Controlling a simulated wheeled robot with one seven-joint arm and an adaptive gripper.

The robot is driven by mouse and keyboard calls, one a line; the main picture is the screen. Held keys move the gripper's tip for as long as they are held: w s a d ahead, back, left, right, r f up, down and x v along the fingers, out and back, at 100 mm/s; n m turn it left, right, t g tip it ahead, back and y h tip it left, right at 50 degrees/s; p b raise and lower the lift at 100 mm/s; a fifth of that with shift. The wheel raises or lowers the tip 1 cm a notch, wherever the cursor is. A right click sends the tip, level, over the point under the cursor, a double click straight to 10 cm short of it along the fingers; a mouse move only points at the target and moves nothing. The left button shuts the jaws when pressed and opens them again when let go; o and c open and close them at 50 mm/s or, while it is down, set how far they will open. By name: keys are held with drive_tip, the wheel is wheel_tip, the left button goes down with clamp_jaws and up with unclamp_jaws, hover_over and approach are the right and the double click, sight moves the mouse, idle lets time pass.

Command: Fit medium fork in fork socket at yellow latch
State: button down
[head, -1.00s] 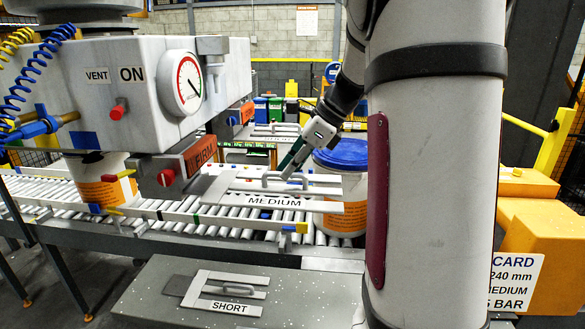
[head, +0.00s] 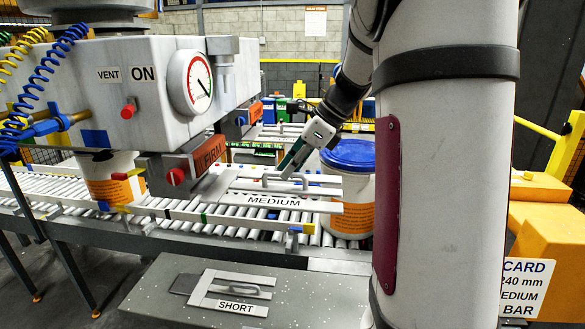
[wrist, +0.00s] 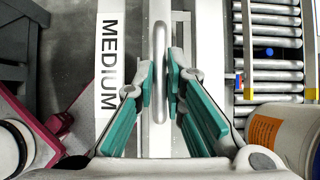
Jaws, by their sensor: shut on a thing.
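The medium fork (head: 328,207) is a pale grey fork with a white MEDIUM label and a raised bar handle. It hangs level above the roller conveyor, its left end close to the grey block under the machine. My gripper (head: 290,170) is shut on its handle. In the wrist view the teal fingers of my gripper (wrist: 162,72) stand on both sides of the handle (wrist: 160,35), and the MEDIUM label on the fork (wrist: 107,80) lies to the left. The grey block (head: 160,178) carries a red knob and an orange FIRM plate. I cannot make out the socket opening or the yellow latch.
A blue-lidded pail (head: 350,155) stands on the conveyor (head: 240,222) right of the fork. Another pail (head: 108,185) is under the machine (head: 135,95). A fork labelled SHORT (head: 237,306) lies on the front bench (head: 300,300). Several coloured containers are behind.

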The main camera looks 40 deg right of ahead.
drive_tip(key=shift+w+a+r, duration=0.1)
drive_tip(key=shift+w+a, duration=0.95)
drive_tip(key=shift+w, duration=0.1)
idle(0.4)
drive_tip(key=c, duration=1.6)
unclamp_jaws()
drive_tip(key=shift+o, duration=0.2)
drive_tip(key=shift+s, duration=0.1)
drive_tip(key=v, duration=1.2)
